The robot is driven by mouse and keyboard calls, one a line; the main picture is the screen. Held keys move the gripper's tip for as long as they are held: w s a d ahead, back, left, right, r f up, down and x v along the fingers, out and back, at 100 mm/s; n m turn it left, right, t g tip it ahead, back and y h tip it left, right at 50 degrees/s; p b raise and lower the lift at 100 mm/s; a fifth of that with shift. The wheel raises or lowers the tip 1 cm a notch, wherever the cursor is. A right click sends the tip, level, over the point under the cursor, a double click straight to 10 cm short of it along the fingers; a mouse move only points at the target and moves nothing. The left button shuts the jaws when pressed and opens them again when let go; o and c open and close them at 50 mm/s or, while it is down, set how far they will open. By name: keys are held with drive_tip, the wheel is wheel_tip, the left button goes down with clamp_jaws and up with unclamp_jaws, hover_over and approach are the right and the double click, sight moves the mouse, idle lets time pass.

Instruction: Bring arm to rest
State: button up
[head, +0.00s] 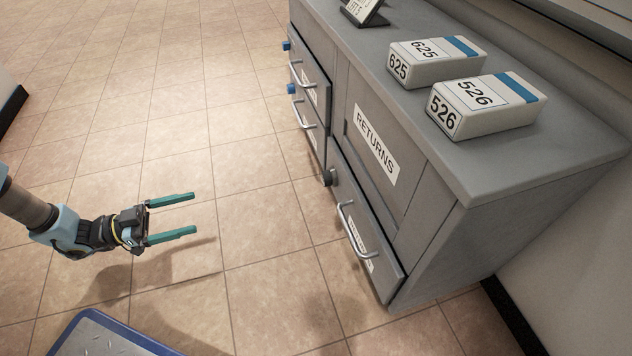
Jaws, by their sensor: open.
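My gripper (183,218) is at the left of the head view, over the tiled floor. Its two green fingers are apart and point right, toward the grey cabinet (450,235). Nothing is between the fingers. My arm (62,228) reaches in from the left edge. The gripper is clear of the cabinet, with open floor between them.
Two boxes stand on the cabinet top, marked 625 (425,68) and 526 (480,110). A small sign (360,10) stands behind them. The lower drawer (365,240) sticks out a little, as do drawers farther left (310,90). A blue-edged metal plate (95,338) shows at bottom left.

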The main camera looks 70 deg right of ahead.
drive_tip(key=x, duration=0.8)
idle(0.4)
drive_tip(key=v, duration=1)
